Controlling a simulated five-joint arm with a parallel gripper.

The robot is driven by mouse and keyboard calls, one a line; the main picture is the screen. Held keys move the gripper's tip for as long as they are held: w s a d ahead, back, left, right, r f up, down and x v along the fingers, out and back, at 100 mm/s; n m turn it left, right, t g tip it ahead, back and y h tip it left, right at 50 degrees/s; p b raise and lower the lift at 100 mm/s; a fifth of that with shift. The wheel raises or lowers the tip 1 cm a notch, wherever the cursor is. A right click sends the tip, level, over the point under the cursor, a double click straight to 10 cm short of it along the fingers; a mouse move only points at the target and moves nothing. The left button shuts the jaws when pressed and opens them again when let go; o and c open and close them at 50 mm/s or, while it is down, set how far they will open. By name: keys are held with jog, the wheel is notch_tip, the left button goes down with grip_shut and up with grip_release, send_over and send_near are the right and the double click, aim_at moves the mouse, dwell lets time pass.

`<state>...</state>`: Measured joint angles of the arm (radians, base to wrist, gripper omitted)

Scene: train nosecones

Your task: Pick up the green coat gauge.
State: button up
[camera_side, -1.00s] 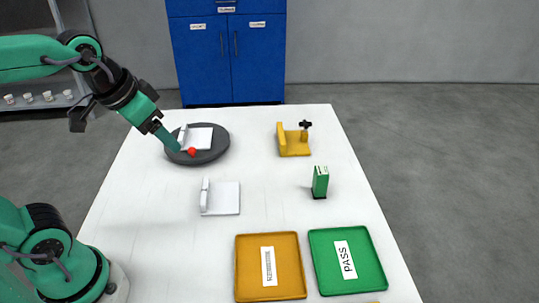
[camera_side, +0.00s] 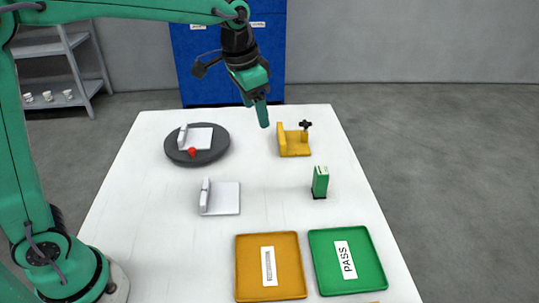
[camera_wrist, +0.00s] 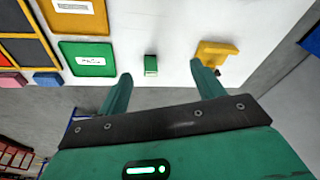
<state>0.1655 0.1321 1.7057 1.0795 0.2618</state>
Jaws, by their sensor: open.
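The green coat gauge (camera_side: 320,181) is a small upright green block with a pale label and a dark foot. It stands on the right part of the white table, behind the green tray. In the wrist view the gauge (camera_wrist: 151,66) shows between my fingertips but farther off. My gripper (camera_side: 262,117) is in the air near the back of the table, up and left of the gauge and apart from it. In the wrist view my gripper (camera_wrist: 162,74) has its two green fingers spread, with nothing between them.
A yellow fixture (camera_side: 294,146) with a black knob stands behind the gauge. A green PASS tray (camera_side: 373,262) and an orange tray (camera_side: 249,282) lie in front. A white bracket (camera_side: 226,199) and a grey disc (camera_side: 218,152) carrying a white part and red knob are left.

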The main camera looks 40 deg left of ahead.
jog(key=w+d+f+m+g, duration=0.1)
jog(key=w+d+f+m, duration=0.1)
jog(key=w+d+f, duration=0.6)
jog(key=m+g, duration=0.1)
jog(key=m, duration=0.1)
send_over(321, 180)
jog(key=w+a, duration=0.2)
notch_tip(321, 180, down, 8)
jog(key=shift+d+r, duration=0.1)
jog(key=shift+w+d+f+g, duration=0.15)
jog(key=shift+d+f+g, duration=0.15)
jog(key=shift+f, duration=4.1)
jog(key=c, duration=1.2)
jog(key=shift+o, duration=0.2)
jog(key=shift+r, duration=0.2)
